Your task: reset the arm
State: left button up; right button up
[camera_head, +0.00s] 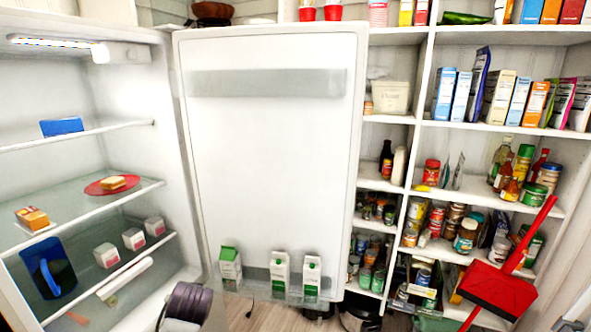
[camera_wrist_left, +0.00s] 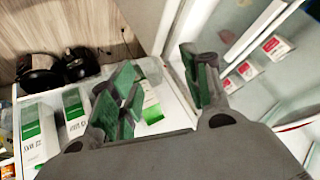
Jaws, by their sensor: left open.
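My left gripper (camera_wrist_left: 160,65) is open in the left wrist view, with green pads on its two fingers and nothing gripped between them. Beyond it are white and green cartons (camera_wrist_left: 77,112) in the door rack, one partly hidden behind a finger. In the head view, a dark ringed part of my arm (camera_head: 186,303) rises at the bottom edge, in front of the open fridge; the left gripper's fingers are not visible there. My right gripper is in neither view.
The fridge door (camera_head: 270,150) stands open with cartons (camera_head: 280,273) in its low rack. Fridge shelves (camera_head: 110,208) on the left hold a blue pitcher (camera_head: 47,268) and small boxes. Stocked shelving (camera_head: 500,134) and a red dustpan (camera_head: 497,290) are at right.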

pick_arm(q)
jog(key=s+d+f+m+g+h, duration=0.1)
jog(key=s+d+f+g+h, duration=0.15)
jog(key=s+f, duration=0.6)
jog(key=s+d+f+m+g+h, duration=0.1)
jog(key=s+d+f+m+h, duration=0.15)
jog(key=s, duration=1.15)
notch_tip(320, 180, down, 33)
jog(key=s+g, duration=0.1)
jog(key=s, duration=0.2)
jog(key=s+a+f+g, duration=0.1)
jog(key=s+a+f, duration=0.2)
jog(key=s+f, duration=1.7)
jog(key=shift+s+a+y, duration=0.15)
jog(key=shift+s+y, duration=0.15)
jog(key=shift+s, duration=0.8)
jog(key=shift+s+f+g, duration=0.1)
jog(key=shift+g, duration=0.15)
